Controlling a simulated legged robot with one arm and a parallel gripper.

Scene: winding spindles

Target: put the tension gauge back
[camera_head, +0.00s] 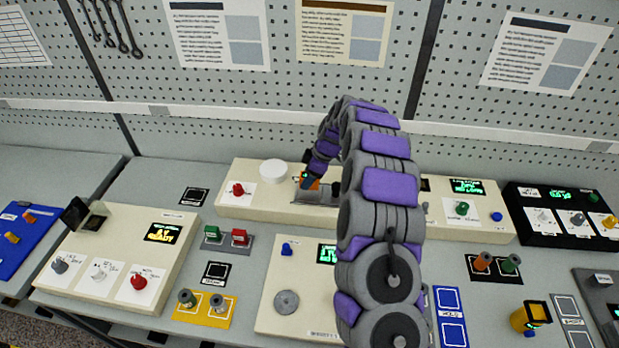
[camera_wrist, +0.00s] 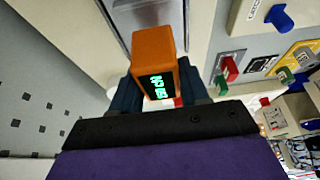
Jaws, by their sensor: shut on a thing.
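An orange block-shaped gauge (camera_wrist: 153,45) with a green lit display, which I take for the tension gauge, is between the dark fingers of my gripper (camera_wrist: 158,92) in the wrist view. My gripper is shut on it. In the head view the gauge (camera_head: 311,183) shows as a small orange patch at my gripper (camera_head: 309,173), over the long cream console (camera_head: 255,205) at the back. A grey metal plate (camera_head: 305,199) lies just by it; it also shows beyond the gauge in the wrist view (camera_wrist: 120,12). I cannot tell whether the gauge touches the plate.
A white round disc (camera_head: 273,170) is left of the gauge on the console. A yellow device (camera_head: 524,318) stands at the right front. A cream box (camera_head: 110,232) with knobs is at left, a black panel (camera_head: 530,212) at right. My arm hides the middle.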

